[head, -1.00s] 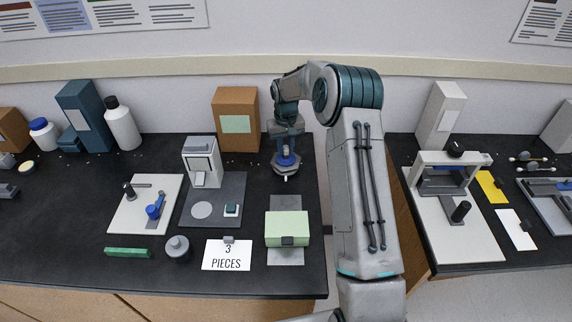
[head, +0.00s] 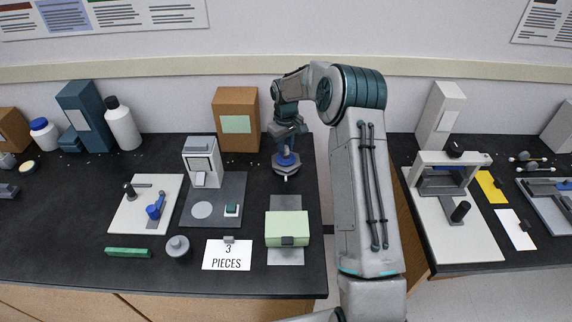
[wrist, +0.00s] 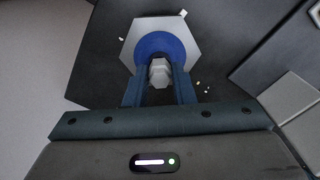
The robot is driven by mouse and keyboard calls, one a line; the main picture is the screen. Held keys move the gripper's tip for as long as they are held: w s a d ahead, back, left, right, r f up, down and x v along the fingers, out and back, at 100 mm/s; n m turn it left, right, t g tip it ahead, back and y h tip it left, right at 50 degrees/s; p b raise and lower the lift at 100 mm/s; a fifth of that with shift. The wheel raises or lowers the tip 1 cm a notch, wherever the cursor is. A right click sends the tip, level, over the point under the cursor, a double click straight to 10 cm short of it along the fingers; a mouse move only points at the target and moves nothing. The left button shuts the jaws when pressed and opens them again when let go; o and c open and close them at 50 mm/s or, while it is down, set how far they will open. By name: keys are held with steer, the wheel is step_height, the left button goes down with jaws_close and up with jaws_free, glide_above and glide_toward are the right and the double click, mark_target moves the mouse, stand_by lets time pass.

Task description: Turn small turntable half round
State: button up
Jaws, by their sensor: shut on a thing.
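The small turntable (head: 287,171) stands on the black bench near its right end, below my arm. In the wrist view it is a pale grey hexagonal plate (wrist: 189,33) with a blue round disc (wrist: 150,45) and a grey knob (wrist: 159,72) on top. My gripper (head: 288,152) points down over it. In the wrist view my gripper (wrist: 159,80) has its two fingers on either side of the grey knob, shut on it. The fingers hide part of the disc and the near side of the plate.
A brown box (head: 237,120) stands behind left of the turntable, and a grey device (head: 202,165) on a dark plate is to its left. A green box (head: 287,229) is in front. The bench's right edge is close, with a gap before the other bench.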

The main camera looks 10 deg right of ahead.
mark_target(286, 146)
steer(key=shift+n, duration=1.4)
steer(key=n, duration=0.3)
steer(key=shift+p, duration=0.4)
steer(key=o, duration=1.6)
steer(key=shift+r+p, duration=1.9)
steer(key=shift+r, duration=1.6)
